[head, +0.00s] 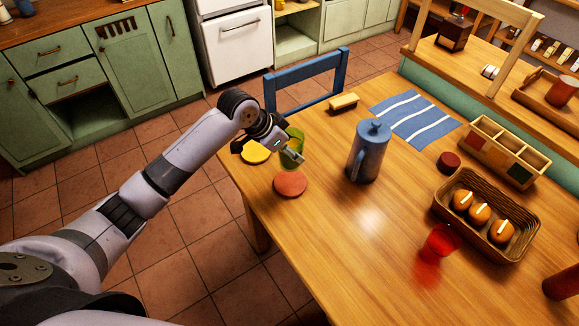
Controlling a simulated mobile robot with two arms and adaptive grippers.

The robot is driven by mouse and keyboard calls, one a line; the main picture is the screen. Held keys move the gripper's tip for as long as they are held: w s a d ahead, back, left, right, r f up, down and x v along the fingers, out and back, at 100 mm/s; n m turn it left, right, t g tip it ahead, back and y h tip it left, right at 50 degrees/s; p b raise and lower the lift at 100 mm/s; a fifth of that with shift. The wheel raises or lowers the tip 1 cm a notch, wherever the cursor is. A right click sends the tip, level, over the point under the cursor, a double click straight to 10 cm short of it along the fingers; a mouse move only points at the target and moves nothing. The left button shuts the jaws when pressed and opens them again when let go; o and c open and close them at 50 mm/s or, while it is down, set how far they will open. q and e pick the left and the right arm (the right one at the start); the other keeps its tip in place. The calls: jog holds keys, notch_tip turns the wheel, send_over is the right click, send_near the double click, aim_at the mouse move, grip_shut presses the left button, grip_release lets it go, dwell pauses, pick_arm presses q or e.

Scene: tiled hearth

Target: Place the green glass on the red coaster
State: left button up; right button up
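The green glass (292,160) stands near the table's left corner, partly covered by my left gripper. The red coaster (290,184) lies flat and bare on the table, just nearer to me than the glass. My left gripper (288,153) is at the glass, with one finger across its front side. The other finger is hard to make out, so I cannot tell whether the gripper is closed on the glass. Whether the glass touches the table is also unclear. My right gripper is out of view.
A yellow coaster (255,153) lies left of the glass. A blue pitcher (368,155) stands to the right. Farther right are a red glass (440,243), a bread basket (517,249) and a divided box (500,146). A blue chair (310,75) stands behind. The table's front middle is clear.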

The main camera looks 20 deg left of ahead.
pick_arm(q)
notch_tip(320, 180, down, 8)
jog(key=shift+f, duration=0.1)
dwell(0.4)
jog(key=shift+f, duration=0.1)
jog(key=o, duration=1.6)
jog(key=shift+c, duration=0.2)
jog(key=v, duration=1.2)
jog(key=shift+d, duration=0.1)
